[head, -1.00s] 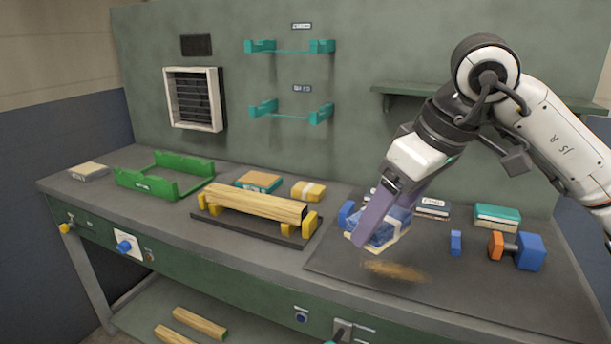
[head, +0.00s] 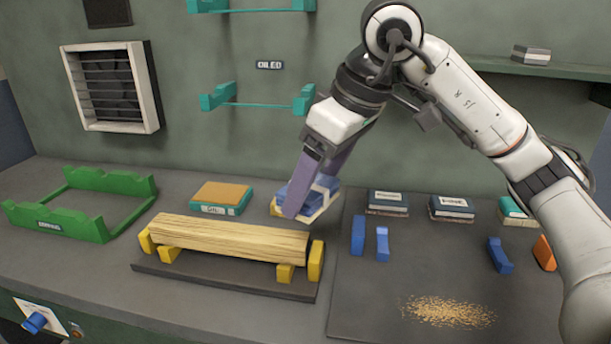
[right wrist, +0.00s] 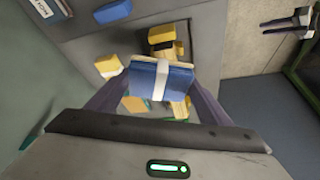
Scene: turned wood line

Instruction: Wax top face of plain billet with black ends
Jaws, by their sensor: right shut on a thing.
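The plain wooden billet (head: 235,238) lies level across yellow supports on a dark base (head: 220,280). Its end faces are too hard to see to tell their colour. My right gripper (head: 308,190) is shut on a blue block with a white band (head: 322,188), which also shows between the fingers in the right wrist view (right wrist: 160,80). The gripper is above the bench, behind the billet's right end and apart from it. A yellow block (right wrist: 108,66) shows beside the held block in the right wrist view; in the head view it is largely hidden.
A green cradle (head: 85,215) stands at left, and an orange-topped teal block (head: 220,197) lies behind the billet. On the dark mat (head: 375,310) at right are small blue blocks (head: 358,235) and wood shavings (head: 448,312). Books (head: 388,203) lie along the wall. Teal brackets (head: 258,100) hang above.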

